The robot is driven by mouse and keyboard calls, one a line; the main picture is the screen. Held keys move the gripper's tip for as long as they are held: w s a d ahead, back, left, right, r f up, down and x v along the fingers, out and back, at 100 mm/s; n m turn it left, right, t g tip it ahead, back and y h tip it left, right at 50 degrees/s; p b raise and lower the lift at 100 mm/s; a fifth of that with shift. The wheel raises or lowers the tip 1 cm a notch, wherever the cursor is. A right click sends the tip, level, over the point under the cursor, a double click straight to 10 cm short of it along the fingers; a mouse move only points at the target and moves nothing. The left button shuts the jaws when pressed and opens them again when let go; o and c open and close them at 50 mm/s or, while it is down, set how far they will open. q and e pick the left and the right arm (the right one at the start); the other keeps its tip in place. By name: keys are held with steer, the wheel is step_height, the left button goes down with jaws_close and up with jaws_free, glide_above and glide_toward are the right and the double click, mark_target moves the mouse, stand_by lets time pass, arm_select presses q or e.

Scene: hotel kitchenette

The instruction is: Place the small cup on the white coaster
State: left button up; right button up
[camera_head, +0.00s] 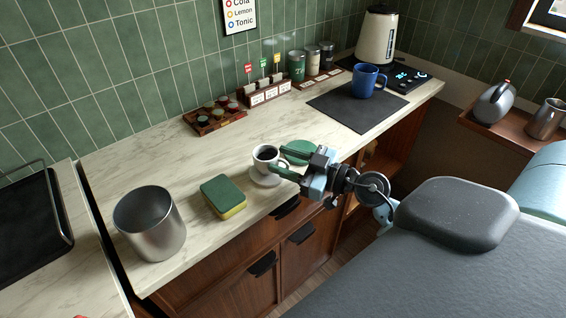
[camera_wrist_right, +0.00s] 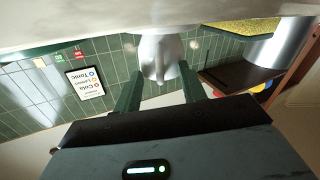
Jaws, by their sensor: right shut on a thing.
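The small white cup (camera_head: 264,166), with dark liquid in it, is upright near the counter's front edge. The white coaster (camera_head: 267,181) shows directly under it; I cannot tell whether the cup touches it or hangs just above. My right gripper (camera_head: 279,161) comes from the right with its green fingers at the cup's right side and is shut on the cup. In the right wrist view, the cup (camera_wrist_right: 160,55) is between the tips of the two green fingers. My left gripper is not in view.
A green coaster (camera_head: 300,150) lies just behind the gripper. A sponge (camera_head: 223,196) and a metal canister (camera_head: 150,224) stand to the left. A blue mug (camera_head: 366,82) stands on a dark mat (camera_head: 345,112) at the back right. Bare counter lies behind the cup.

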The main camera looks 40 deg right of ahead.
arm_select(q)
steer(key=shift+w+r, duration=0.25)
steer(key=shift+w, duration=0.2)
arm_select(e)
steer(key=o, duration=1.3)
steer(key=shift+c, duration=0.2)
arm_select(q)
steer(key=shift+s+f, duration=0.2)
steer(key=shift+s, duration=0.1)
arm_select(e)
steer(key=shift+s+d, duration=0.15)
steer(key=shift+s, duration=0.05)
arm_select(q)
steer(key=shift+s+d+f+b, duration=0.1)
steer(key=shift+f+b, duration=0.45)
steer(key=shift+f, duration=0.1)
arm_select(e)
steer(key=v, duration=1.1)
steer(key=shift+s, duration=0.2)
steer(key=shift+d, duration=0.15)
